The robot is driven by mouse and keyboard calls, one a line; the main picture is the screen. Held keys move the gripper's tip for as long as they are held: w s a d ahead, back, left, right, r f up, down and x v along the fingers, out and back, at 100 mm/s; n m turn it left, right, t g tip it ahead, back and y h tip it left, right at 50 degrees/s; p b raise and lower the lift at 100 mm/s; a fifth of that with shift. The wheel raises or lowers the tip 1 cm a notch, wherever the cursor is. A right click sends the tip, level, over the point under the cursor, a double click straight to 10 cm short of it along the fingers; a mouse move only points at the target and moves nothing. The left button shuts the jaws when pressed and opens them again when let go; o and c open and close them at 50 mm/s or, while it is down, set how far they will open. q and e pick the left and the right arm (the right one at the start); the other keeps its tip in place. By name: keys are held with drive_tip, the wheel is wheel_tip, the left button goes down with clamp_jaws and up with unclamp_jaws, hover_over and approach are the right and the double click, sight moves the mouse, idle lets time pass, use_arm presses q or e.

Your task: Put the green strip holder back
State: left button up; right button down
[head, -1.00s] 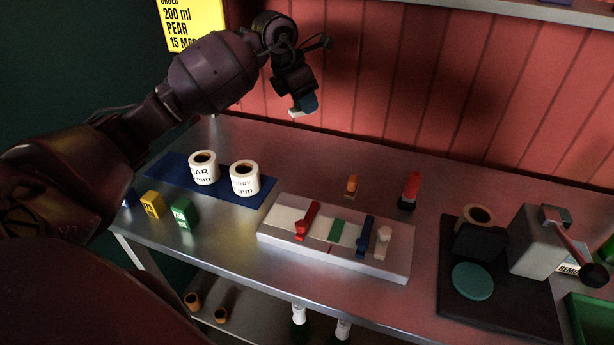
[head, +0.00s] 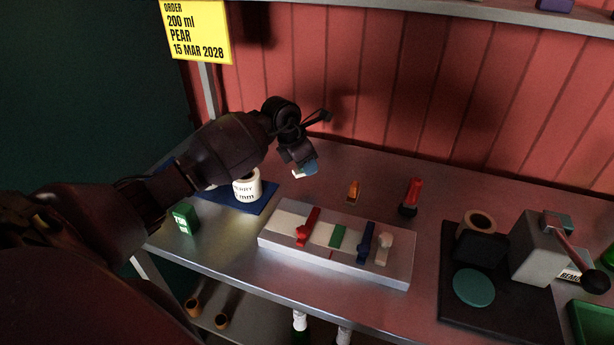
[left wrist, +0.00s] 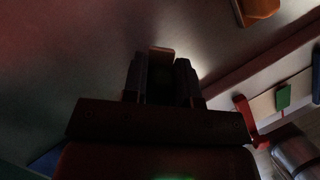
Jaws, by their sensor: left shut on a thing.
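My left gripper (head: 303,170) is above the metal table, behind the long pale block, pointing down. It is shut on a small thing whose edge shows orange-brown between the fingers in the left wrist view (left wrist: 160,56). Dark light hides its true colour and shape. A blue and white part shows at the gripper's tip in the head view. On the pale block (head: 275,242) a flat green patch (head: 337,236) lies between a red piece (head: 308,228) and a blue piece (head: 366,240). A whitish piece (head: 383,248) stands right of the blue one. My right gripper is out of view.
A white labelled roll (head: 247,186) stands on a blue mat (head: 262,200), near a green box (head: 185,218). An orange item (head: 353,190) and a red-handled tool (head: 413,194) stand behind the block. A grey machine (head: 532,250) stands on a dark mat (head: 500,318) at right.

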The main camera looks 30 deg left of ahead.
sight(307, 186)
use_arm(q)
wheel_tip(307, 186, down, 4)
drive_tip(key=shift+f, duration=0.15)
idle(0.3)
drive_tip(key=shift+f, duration=0.1)
drive_tip(key=o, duration=0.9)
